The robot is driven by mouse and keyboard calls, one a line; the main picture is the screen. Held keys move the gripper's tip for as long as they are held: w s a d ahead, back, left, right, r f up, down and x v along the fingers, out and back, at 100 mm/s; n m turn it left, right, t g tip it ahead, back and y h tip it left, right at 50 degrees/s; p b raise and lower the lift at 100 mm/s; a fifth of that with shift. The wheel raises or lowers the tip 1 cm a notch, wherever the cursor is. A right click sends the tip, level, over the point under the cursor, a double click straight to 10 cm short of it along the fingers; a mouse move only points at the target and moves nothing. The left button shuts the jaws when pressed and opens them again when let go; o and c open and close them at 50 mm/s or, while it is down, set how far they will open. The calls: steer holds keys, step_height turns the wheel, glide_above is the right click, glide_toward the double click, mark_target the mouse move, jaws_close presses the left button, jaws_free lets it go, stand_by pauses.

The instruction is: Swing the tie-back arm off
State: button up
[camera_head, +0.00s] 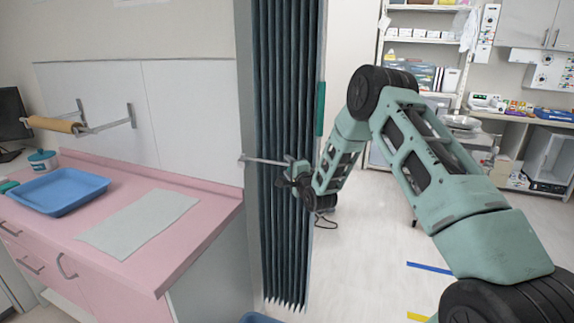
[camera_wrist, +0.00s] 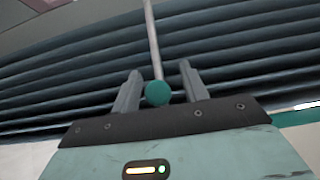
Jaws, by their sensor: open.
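The tie-back arm (camera_head: 265,161) is a thin metal rod that reaches from a mount on the wall edge across the front of the dark teal pleated curtain (camera_head: 285,80). In the wrist view the rod (camera_wrist: 152,40) ends in a round green knob (camera_wrist: 158,93). My gripper (camera_head: 287,175) is at the rod's free end, in front of the curtain. In the wrist view my gripper (camera_wrist: 160,88) is open, with one finger on each side of the knob and visible gaps between. The curtain folds (camera_wrist: 230,60) lie behind the fingers.
A pink counter (camera_head: 190,240) at the left holds a blue tray (camera_head: 58,191) and a pale sheet (camera_head: 138,222). A roll holder (camera_head: 55,124) sticks out from the wall above. Open floor (camera_head: 360,260) lies right of the curtain. Shelves (camera_head: 420,40) stand behind.

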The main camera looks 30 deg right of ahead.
steer(key=shift+w, duration=0.2)
jaws_close()
